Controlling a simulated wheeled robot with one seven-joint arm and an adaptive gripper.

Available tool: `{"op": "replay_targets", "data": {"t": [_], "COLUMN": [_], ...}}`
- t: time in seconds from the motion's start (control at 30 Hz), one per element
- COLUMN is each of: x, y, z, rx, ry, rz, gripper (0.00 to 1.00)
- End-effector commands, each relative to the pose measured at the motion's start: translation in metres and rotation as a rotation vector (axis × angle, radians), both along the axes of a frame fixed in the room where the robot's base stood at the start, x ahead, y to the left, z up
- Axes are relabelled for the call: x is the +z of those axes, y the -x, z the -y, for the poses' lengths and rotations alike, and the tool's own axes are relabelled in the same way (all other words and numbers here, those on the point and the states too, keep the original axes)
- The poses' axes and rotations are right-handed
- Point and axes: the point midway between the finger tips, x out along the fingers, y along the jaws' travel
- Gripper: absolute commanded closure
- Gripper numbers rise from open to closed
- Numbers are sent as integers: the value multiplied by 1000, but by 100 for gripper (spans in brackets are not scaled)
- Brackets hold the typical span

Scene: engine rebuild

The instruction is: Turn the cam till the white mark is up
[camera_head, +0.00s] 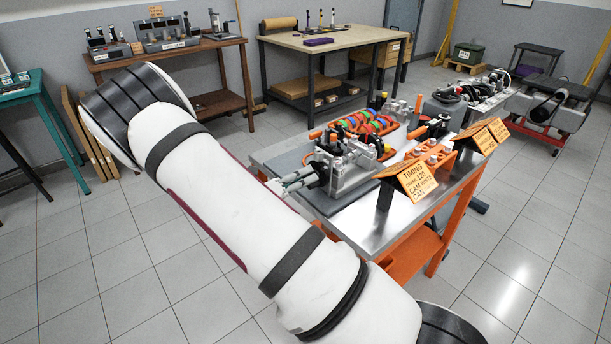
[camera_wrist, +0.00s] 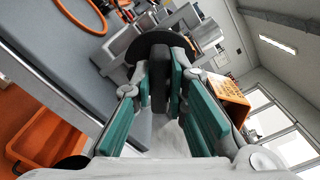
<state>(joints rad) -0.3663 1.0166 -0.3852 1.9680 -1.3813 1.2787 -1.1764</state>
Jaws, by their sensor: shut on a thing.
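A grey metal engine fixture (camera_head: 352,172) sits on the near end of the steel-topped bench. My gripper (camera_head: 306,179) reaches its left side, partly hidden by my arm. In the wrist view my gripper (camera_wrist: 163,95) has its teal pads closed around a dark grey bar (camera_wrist: 159,88). A black disc (camera_wrist: 158,42) stands just behind the bar, in front of grey blocks of the fixture (camera_wrist: 118,50). I cannot tell from these views whether the bar is part of the cam. I cannot make out a white mark.
An orange card (camera_head: 414,181) reading "TIMING", "120" and "CAM WHITE" stands on the bench (camera_head: 372,236) right of the fixture; it also shows in the wrist view (camera_wrist: 230,98). Coloured rings (camera_head: 366,124) in an orange tray and an orange rack (camera_head: 430,153) lie behind.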

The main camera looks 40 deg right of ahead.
Motion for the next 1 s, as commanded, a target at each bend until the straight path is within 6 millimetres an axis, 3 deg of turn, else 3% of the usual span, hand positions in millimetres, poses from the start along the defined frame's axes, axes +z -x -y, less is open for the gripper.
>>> {"op": "replay_targets", "data": {"t": [0.5,1.0], "x": [-3,-4], "y": [-2,-2], "z": [-1,-1], "rx": [3,4], "ry": [14,20], "rz": [-444,-627], "gripper": [100,100]}}
